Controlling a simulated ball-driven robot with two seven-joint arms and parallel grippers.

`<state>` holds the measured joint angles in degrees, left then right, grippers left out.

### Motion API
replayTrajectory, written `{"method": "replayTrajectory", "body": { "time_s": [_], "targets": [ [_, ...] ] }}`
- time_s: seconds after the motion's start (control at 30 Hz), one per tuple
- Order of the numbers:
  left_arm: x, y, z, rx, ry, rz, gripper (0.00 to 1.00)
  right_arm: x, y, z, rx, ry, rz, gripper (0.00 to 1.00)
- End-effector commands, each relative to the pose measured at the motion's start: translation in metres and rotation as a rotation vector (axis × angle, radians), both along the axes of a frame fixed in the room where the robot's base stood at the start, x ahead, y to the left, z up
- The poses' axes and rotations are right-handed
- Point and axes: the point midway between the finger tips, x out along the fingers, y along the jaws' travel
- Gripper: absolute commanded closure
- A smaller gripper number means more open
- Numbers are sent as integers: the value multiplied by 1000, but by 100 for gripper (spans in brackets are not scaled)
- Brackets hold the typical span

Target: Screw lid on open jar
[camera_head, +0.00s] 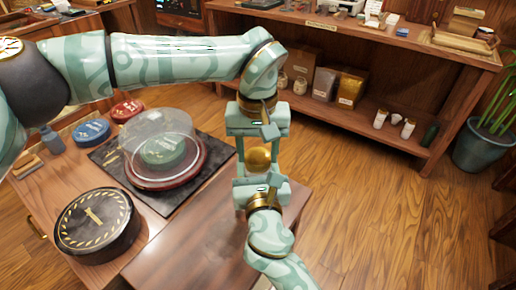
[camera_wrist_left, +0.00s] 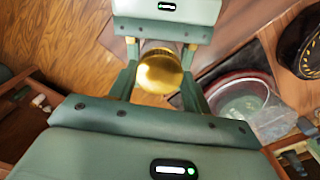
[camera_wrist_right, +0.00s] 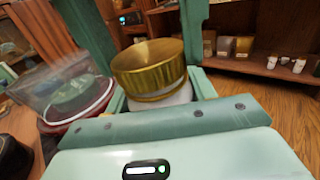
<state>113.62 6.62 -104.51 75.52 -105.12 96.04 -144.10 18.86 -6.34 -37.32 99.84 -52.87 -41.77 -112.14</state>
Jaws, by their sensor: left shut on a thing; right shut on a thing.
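A round gold lid (camera_head: 257,159) is between my two facing grippers, held in the air off the table's edge. My left gripper (camera_head: 257,148) comes from the far side and is shut on the lid, with a finger at each side of it in the left wrist view (camera_wrist_left: 160,72). My right gripper (camera_head: 259,172) comes from the near side and is shut on a pale jar (camera_wrist_right: 172,97). In the right wrist view the lid (camera_wrist_right: 148,68) sits over the jar's mouth. Most of the jar is hidden, and I cannot tell how tightly the lid is threaded.
On the table at left are a clear dome over a green tea cake on a red round base (camera_head: 190,173), a black round box (camera_head: 97,222), and blue (camera_head: 91,132) and red (camera_head: 126,110) tins. A wooden shelf (camera_head: 350,110) stands behind. Open floor lies to the right.

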Motion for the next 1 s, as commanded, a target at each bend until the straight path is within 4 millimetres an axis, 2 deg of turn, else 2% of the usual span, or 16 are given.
{"method": "replayTrajectory", "body": {
  "time_s": [0.13, 0.43, 0.47, 0.53, 0.83, 1.0],
  "targets": [
    [0, 0, 1, -1, 0, -213, 72, 0, 0, 0, 0, 1, 0, 100],
    [0, 0, 1, -1, -1, -252, 72, 0, 0, 0, 0, 1, -1, 100],
    [0, 0, 1, -1, -1, -251, 49, 0, 0, 0, 0, 1, -1, 100],
    [0, 0, 1, -1, -1, -251, 30, 0, 0, 0, 0, 1, -1, 100],
    [0, 0, 1, -1, -1, -249, 30, 0, 0, 0, 0, 1, -1, 100],
    [1, 0, 15, -1, -3, -250, 30, 0, 0, 0, -1, 1, 0, 100]
  ]
}}
